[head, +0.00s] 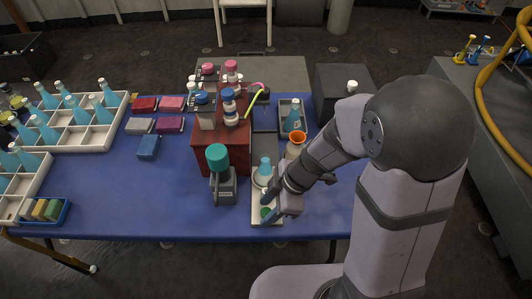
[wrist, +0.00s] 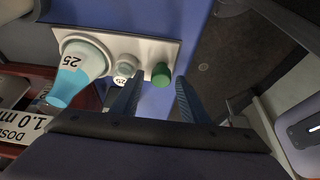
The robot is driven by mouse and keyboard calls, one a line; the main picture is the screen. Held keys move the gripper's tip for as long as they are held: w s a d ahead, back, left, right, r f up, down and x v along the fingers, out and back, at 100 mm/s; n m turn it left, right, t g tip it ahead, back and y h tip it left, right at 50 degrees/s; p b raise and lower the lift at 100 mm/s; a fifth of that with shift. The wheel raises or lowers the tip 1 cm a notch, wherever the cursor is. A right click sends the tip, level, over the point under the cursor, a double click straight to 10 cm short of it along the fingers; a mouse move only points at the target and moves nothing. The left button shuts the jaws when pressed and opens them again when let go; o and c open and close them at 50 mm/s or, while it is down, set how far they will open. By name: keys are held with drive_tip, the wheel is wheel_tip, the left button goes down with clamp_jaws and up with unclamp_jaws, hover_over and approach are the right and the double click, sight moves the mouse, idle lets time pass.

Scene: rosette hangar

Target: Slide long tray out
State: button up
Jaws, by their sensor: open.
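The long tray (head: 260,221) is a pale, narrow tray at the front edge of the blue table, in front of the red dosing station (head: 222,148). A blue flask marked 25 (head: 265,169) stands on it. In the wrist view, the tray (wrist: 168,48) also carries the flask (wrist: 76,72), a small pale capped vial (wrist: 126,68) and a green knob (wrist: 161,74) at its end. My gripper (wrist: 158,80) is open, its fingertips on either side of the green knob. I cannot tell whether they touch it. In the head view my gripper (head: 270,205) partly covers the tray.
A teal-capped grey device (head: 222,187) stands just left of the tray. An orange-rimmed vessel (head: 296,145) and a tray with a blue bottle (head: 283,118) are behind my gripper. Bottle crates (head: 75,140) fill the left. The table's front left is mostly clear.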

drive_tip(key=shift+r+p, duration=2.25)
drive_tip(key=shift+r, duration=1.25)
drive_tip(key=m, duration=0.7)
drive_tip(key=shift+s+d+f+m, duration=0.2)
drive_tip(key=shift+s+m, duration=0.1)
drive_tip(key=shift+s, duration=0.1)
drive_tip(key=s+d+m+g+h, duration=0.25)
drive_tip(key=s+d+m, duration=0.35)
drive_tip(key=m, duration=0.4)
drive_tip(key=w+d+r+t+h+p, duration=0.2)
drive_tip(key=d+r+p, duration=0.3)
drive_tip(key=d+r, duration=0.2)
drive_tip(key=shift+w+r, duration=0.15)
drive_tip(key=shift+r, duration=0.7)
